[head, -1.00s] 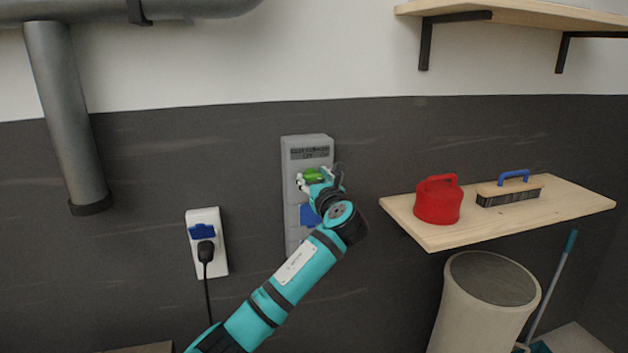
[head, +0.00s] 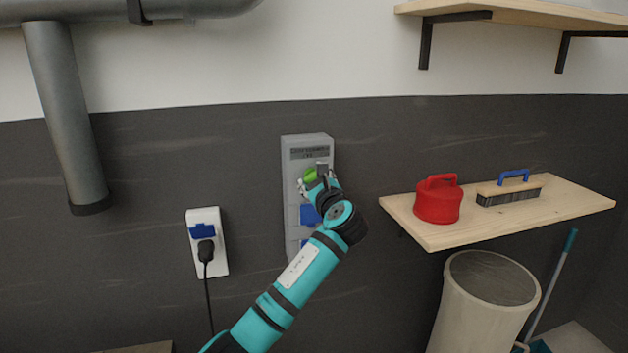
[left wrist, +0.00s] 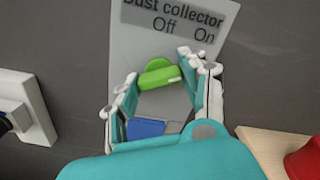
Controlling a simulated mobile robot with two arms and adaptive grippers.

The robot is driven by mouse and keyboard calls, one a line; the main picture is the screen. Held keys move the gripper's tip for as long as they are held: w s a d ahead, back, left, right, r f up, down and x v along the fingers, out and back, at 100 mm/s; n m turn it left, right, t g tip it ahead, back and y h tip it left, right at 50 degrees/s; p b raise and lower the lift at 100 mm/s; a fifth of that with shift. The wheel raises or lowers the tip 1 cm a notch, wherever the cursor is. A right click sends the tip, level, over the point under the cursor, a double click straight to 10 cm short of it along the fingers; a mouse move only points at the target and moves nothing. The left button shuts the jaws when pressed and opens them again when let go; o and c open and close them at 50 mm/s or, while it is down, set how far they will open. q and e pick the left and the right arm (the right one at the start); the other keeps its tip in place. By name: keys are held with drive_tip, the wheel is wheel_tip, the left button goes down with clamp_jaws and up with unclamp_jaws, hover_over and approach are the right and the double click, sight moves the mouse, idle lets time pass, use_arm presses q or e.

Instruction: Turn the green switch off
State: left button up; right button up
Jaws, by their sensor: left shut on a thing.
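The green switch (head: 310,175) is on the upper part of a grey wall panel (head: 294,226). In the left wrist view the green switch (left wrist: 158,75) is a bar handle with a rounded top and a small white mark near its right end. It sits tilted below the panel's label "Dust collector", "Off" on the left and "On" on the right. My left gripper (head: 313,178) is at the switch. In the left wrist view my left gripper (left wrist: 158,68) has a finger on each side of the handle, shut on it. My right gripper is not in view.
Blue covers (head: 310,215) sit lower on the panel. A white socket (head: 218,255) with a black plug is left of it. A wooden shelf (head: 440,238) with a red container (head: 438,202) and a brush (head: 510,190) juts out at right, above a bin (head: 470,318).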

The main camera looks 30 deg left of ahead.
use_arm(q)
drive_tip(key=n, duration=0.3)
drive_tip(key=shift+f+b, duration=0.15)
drive_tip(key=shift+b, duration=0.2)
drive_tip(key=n+b, duration=0.1)
drive_tip(key=n, duration=0.1)
drive_tip(key=shift+n, duration=0.4)
drive_tip(key=n+b, duration=0.1)
drive_tip(key=n, duration=0.1)
drive_tip(key=shift+n, duration=0.3)
drive_tip(key=shift+n+b, duration=1)
drive_tip(key=shift+n, duration=0.8)
drive_tip(key=o, duration=1.2)
drive_tip(key=shift+c, duration=0.2)
